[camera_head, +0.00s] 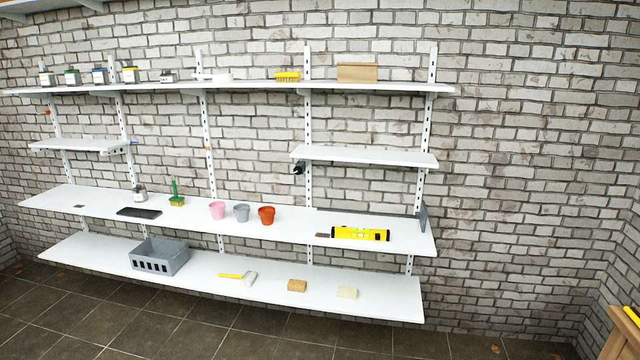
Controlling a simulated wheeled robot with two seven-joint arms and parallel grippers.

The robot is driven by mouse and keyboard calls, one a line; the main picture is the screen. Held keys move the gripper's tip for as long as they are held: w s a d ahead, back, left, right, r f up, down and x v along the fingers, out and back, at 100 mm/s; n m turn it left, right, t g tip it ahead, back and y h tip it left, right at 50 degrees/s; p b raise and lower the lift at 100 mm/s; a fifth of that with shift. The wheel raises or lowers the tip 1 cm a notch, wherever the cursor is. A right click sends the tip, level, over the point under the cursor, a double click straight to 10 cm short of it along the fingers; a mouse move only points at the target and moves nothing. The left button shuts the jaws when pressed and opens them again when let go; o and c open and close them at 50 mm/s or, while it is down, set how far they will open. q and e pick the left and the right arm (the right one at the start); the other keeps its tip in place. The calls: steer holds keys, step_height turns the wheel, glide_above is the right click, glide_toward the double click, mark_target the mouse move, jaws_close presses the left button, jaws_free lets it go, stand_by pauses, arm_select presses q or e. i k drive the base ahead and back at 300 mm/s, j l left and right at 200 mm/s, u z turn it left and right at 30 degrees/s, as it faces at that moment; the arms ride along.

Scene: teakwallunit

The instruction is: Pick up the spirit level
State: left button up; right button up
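A yellow spirit level (360,233) with black ends lies flat on the long white shelf (290,230), towards its right end. It lies lengthwise along the shelf. A small dark and brown item (324,235) lies at its left end; I cannot tell whether they touch. Neither of my grippers shows in the head view.
A red pot (266,216), a grey pot (241,212) and a pink pot (217,209) stand left of the level. A dark bracket (423,216) is at the shelf's right end. A shorter shelf (365,156) hangs above. The floor (270,340) in front looks clear.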

mark_target(343, 232)
steer(key=i+j+z, duration=0.2)
steer(key=i, duration=0.25)
steer(key=i+j+z, duration=0.2)
steer(key=i, duration=0.25)
